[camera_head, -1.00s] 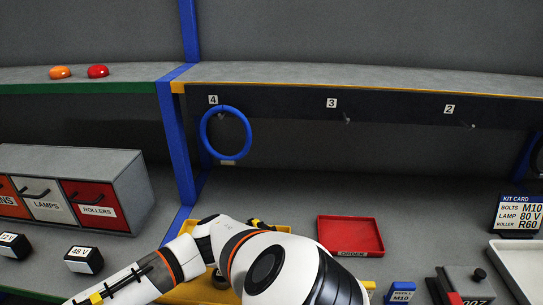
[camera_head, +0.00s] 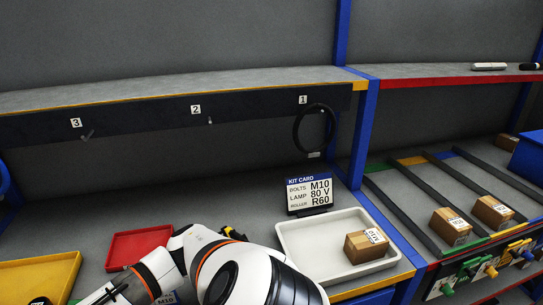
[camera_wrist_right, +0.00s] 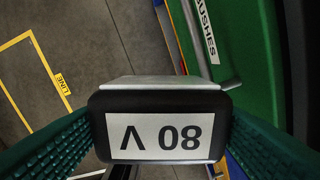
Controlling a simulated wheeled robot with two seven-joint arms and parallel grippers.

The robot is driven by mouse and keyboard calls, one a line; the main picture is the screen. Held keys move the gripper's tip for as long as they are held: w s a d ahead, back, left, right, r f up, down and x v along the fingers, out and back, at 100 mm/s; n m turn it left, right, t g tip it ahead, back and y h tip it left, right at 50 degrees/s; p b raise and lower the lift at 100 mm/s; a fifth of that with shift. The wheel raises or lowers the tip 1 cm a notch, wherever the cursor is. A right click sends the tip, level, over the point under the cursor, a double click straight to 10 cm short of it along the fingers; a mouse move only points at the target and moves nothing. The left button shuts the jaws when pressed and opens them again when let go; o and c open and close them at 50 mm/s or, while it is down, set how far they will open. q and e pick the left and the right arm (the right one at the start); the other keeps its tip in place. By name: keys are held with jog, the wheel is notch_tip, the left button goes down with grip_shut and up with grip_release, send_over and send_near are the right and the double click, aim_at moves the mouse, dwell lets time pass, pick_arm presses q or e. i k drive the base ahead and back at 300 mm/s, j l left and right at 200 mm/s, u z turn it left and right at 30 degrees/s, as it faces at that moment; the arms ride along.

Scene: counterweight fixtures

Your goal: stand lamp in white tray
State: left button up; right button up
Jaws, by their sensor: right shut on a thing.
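My right gripper (camera_wrist_right: 160,135) is shut on the lamp (camera_wrist_right: 160,100), a dark block with a white label reading 80 V, upside down in the right wrist view. Green ridged finger pads press on both sides of it. The white tray (camera_head: 303,258) stands at the middle right of the head view. A cardboard box (camera_head: 366,246) with a label lies in its right part; the left part is bare. One of my white arms crosses the bottom of the head view, left of the tray. Neither gripper shows in the head view.
A kit card (camera_head: 309,192) reading M10, 80 V, R60 stands behind the tray. A red tray (camera_head: 138,247) and a yellow tray (camera_head: 40,279) lie to the left. A blue post (camera_head: 366,130) rises behind the tray's right side.

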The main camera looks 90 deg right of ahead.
aim_at(344, 232)
jog(key=k+l+z, duration=0.25)
jog(key=k, duration=0.45)
jog(key=k+l+z, duration=0.2)
jog(key=k+l, duration=0.25)
jog(key=k, duration=0.2)
jog(key=k+l+z, duration=0.25)
jog(key=k+l, duration=0.25)
jog(key=i, duration=0.4)
